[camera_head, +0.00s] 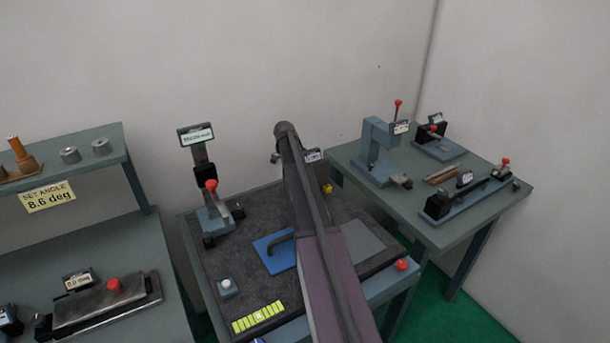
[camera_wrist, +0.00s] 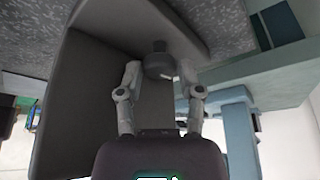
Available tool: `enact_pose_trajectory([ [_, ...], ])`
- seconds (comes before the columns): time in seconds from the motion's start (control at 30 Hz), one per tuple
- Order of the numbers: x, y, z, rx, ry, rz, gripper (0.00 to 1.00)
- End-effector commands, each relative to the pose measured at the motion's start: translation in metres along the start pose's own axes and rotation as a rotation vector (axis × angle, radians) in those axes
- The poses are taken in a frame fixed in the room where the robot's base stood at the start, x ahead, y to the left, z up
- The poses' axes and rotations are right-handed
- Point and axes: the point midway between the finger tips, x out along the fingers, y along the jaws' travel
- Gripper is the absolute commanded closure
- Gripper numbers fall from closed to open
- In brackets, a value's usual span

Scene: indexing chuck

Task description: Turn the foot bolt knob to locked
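A dark round knob (camera_wrist: 158,62) shows in the wrist view, on a stem at the edge of a grey panel (camera_wrist: 85,90). A small pale mark is on its near side. My gripper (camera_wrist: 160,77) is at the knob, with one finger on each side of it. The fingers stand apart, and narrow gaps seem to show between them and the knob; contact is not clear. In the head view my own arm crosses the middle table, and neither my gripper nor this knob can be made out there.
A right table (camera_head: 465,228) holds several fixtures. A left bench (camera_head: 165,240) and shelf stand close by.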

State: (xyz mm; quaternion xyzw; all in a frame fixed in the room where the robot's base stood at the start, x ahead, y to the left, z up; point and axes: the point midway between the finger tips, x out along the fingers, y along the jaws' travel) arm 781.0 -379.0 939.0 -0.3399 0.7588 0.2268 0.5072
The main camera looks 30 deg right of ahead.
Motion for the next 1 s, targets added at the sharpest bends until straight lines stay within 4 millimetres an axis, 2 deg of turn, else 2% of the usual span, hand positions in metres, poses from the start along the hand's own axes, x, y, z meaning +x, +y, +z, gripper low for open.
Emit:
enact_pose_trajectory([
  [0.03,0.0000,0.0000,0.0000,0.000,0.000,0.000,0.78],
  [0.1,0.0000,0.0000,0.0000,0.000,0.000,0.000,0.98],
  [0.13,0.0000,0.0000,0.0000,0.000,0.000,0.000,1.00],
  [0.6,0.0005,-0.0009,0.0002,0.116,-0.001,0.049,1.00],
  [0.87,0.0006,-0.0003,0.0000,0.121,-0.001,0.051,1.00],
  [0.9,0.0007,-0.0003,0.0000,0.121,-0.001,0.051,0.52],
  [0.93,0.0007,-0.0003,0.0000,0.121,-0.001,0.051,0.45],
  [1.0,0.0006,-0.0003,0.0000,0.121,-0.001,0.051,0.45],
])
